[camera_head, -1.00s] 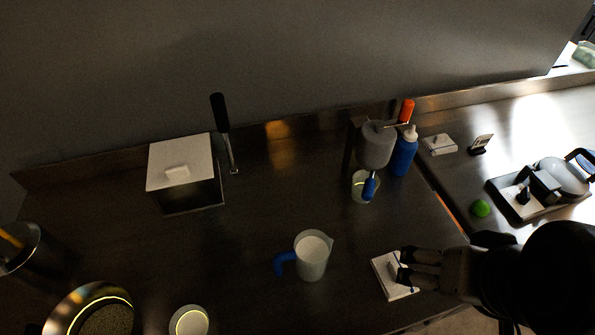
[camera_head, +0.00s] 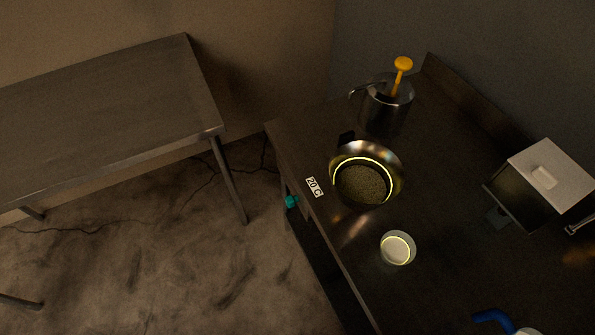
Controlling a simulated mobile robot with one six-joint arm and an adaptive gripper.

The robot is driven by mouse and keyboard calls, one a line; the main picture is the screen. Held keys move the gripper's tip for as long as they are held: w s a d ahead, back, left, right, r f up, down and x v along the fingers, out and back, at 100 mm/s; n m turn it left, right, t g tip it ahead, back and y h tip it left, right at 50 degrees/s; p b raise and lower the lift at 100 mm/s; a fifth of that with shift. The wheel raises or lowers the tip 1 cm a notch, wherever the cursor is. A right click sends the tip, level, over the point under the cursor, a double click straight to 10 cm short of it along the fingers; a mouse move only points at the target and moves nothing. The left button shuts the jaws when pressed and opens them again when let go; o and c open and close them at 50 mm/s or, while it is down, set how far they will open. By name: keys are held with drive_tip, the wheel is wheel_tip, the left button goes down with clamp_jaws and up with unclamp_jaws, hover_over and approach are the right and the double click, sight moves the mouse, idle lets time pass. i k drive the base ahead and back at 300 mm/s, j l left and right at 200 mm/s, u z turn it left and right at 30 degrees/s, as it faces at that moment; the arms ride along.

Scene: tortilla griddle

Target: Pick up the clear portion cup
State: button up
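A small clear cup (camera_head: 397,248) with a pale inside and a bright yellowish ring stands on the dark counter, near its left edge. It looks upright and apart from the things around it. It fits the clear portion cup. My gripper is out of view, so its state does not show.
A round metal bowl (camera_head: 396,160) with grainy contents sits just behind the cup. A metal pump pot (camera_head: 387,108) with a yellow knob stands behind it. A white-topped box (camera_head: 550,172) and a blue handle (camera_head: 492,317) are to the right. A bare table (camera_head: 100,115) stands left across open floor.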

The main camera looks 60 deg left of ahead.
sight(397, 248)
drive_tip(key=u, duration=1.8)
drive_tip(key=z, duration=0.45)
drive_tip(key=i+j+z, duration=0.15)
drive_tip(key=j+z, duration=0.3)
drive_tip(key=j, duration=0.25)
drive_tip(key=j+z, duration=0.45)
drive_tip(key=j, duration=0.3)
drive_tip(key=i+j, duration=0.05)
